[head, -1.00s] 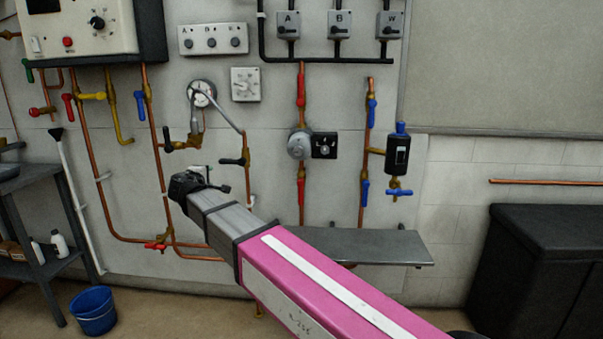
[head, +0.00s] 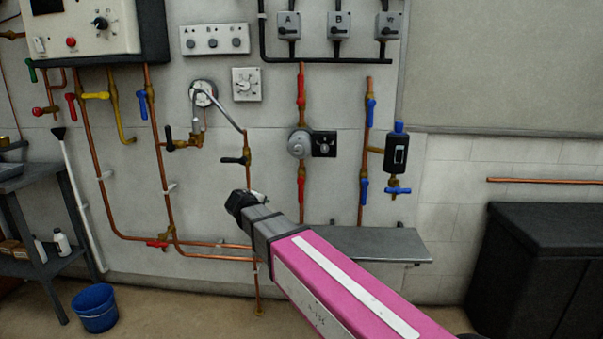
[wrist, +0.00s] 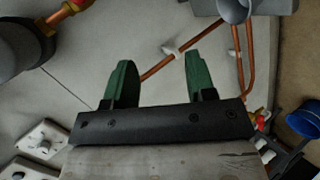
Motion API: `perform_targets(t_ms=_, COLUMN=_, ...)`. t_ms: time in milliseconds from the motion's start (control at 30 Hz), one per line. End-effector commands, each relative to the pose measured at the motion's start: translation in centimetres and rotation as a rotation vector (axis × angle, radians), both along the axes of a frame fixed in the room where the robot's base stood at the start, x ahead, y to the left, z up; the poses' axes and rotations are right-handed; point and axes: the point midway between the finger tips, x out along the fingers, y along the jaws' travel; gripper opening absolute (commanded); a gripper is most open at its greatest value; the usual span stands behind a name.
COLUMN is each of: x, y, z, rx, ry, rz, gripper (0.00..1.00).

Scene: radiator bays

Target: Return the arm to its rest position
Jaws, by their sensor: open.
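My arm reaches in from the lower right of the head view, with a pink and white link and a grey forearm ending in a dark wrist. In the head view the fingers are hidden behind the wrist. In the wrist view my gripper (wrist: 158,82) shows two green fingers, apart, with nothing between them. Behind the fingers are the wall panel and copper pipes (wrist: 190,38). In the head view the wrist end is in front of the lower pipes, left of the grey shelf (head: 375,243).
The wall carries copper pipes with coloured valves, a gauge (head: 203,93), a pump (head: 300,144) and a blue-capped filter (head: 397,150). A boiler box (head: 85,30) hangs upper left. A blue bucket (head: 95,309) stands on the floor. A black cabinet (head: 535,260) stands at right.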

Motion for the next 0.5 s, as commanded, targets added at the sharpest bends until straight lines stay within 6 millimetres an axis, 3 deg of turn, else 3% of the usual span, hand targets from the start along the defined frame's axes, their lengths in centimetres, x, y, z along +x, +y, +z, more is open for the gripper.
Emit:
perform_targets(t_ms=33, x=-0.3, y=-3.1, z=-1.9, rx=0.032, ry=0.043, rz=-0.051, gripper=0.51)
perform_targets(t_ms=200, x=-1.7, y=-10.8, z=-7.4, rx=0.151, ry=0.179, rz=-0.211, gripper=0.51)
perform_targets(t_ms=500, x=-6.8, y=-22.3, z=-15.6, rx=0.381, ry=0.398, rz=-0.502, gripper=0.51)
